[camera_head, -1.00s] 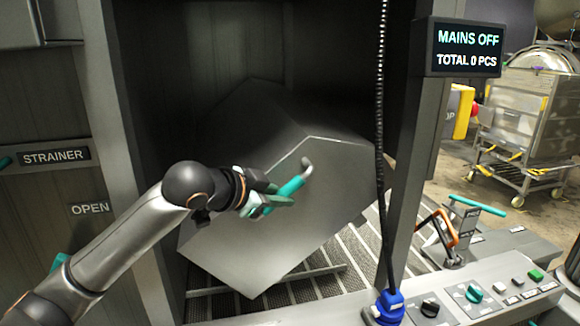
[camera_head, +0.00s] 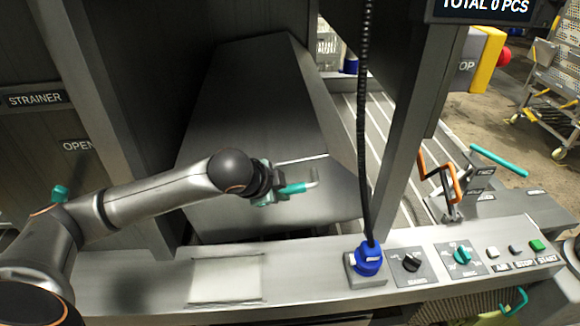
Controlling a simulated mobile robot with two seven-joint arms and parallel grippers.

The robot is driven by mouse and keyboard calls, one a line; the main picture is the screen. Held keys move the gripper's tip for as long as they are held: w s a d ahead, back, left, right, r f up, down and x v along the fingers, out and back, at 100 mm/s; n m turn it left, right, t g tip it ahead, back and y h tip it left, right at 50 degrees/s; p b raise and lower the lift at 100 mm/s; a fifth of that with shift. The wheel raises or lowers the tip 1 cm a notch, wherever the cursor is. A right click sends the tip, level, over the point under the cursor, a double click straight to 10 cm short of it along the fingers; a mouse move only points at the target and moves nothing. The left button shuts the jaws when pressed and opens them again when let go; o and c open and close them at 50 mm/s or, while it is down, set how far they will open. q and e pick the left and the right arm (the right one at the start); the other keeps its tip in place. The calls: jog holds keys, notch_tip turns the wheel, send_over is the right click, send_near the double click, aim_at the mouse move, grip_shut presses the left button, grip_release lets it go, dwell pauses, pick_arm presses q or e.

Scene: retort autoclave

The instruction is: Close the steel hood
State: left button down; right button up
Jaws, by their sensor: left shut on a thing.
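The steel hood (camera_head: 255,110) is a large grey angular cover inside the dark machine bay. Its front lower edge sits close above the bay's front ledge. A handle with a teal grip (camera_head: 296,188) and a bent metal end sticks out at the hood's front face. My left gripper (camera_head: 280,192) is shut on this handle, its arm reaching in from the left. The fingers hide part of the grip. My right gripper is not in view.
A front ledge carries a blue connector (camera_head: 367,260) with a black coiled cable, knobs and buttons (camera_head: 537,245). A grey post (camera_head: 408,140) stands right of the bay. An orange-handled lever (camera_head: 440,180) and a teal bar (camera_head: 499,161) are to the right. Slatted conveyor shows behind the hood.

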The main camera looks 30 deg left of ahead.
pick_arm(q)
jog(key=shift+m+g+y, duration=0.3)
jog(key=shift+g+y, duration=0.2)
jog(key=shift+y, duration=0.2)
jog(key=shift+s+a+f+p, duration=0.1)
jog(key=shift+f+p, duration=0.1)
jog(key=shift+f, duration=0.95)
jog(key=shift+s+f+p, duration=0.1)
jog(key=shift+f+p, duration=0.1)
jog(key=shift+f, duration=0.95)
jog(key=shift+f, duration=0.1)
jog(key=c, duration=0.8)
grip_release()
jog(key=shift+c, duration=0.2)
jog(key=shift+o, duration=0.2)
jog(key=shift+w, duration=0.1)
jog(key=v, duration=1.2)
jog(key=shift+r, duration=0.4)
